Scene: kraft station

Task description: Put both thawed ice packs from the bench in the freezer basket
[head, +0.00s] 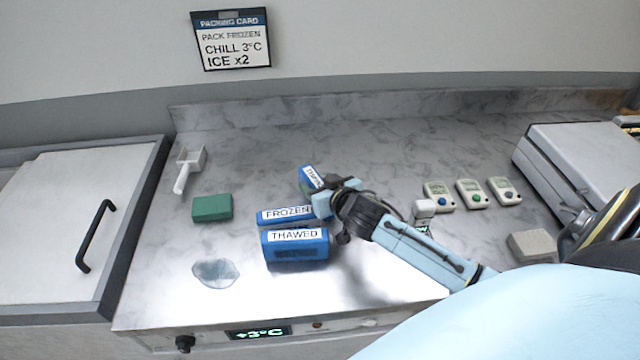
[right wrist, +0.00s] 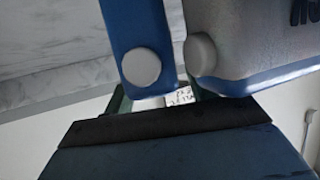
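A thawed pack (head: 295,245), blue with a white label, lies on the bench nearest the front. A frozen pack (head: 285,215) lies just behind it. A third blue pack (head: 309,179), its label partly hidden and seeming to read THAWED, lies angled at the back. My right gripper (head: 334,194) is at the right ends of the two rear packs, its fingers apart. I cannot tell whether it touches them. The right wrist view shows a blue pack with a round cap (right wrist: 138,45) and a greyish one (right wrist: 250,45) close up. My left gripper and the freezer basket are not seen.
A closed white lid (head: 50,220) with a black handle is at the left. A green block (head: 212,208), a white scoop (head: 187,168) and a puddle (head: 216,272) lie left of the packs. Several small meters (head: 470,194) and a grey case (head: 575,165) are at the right.

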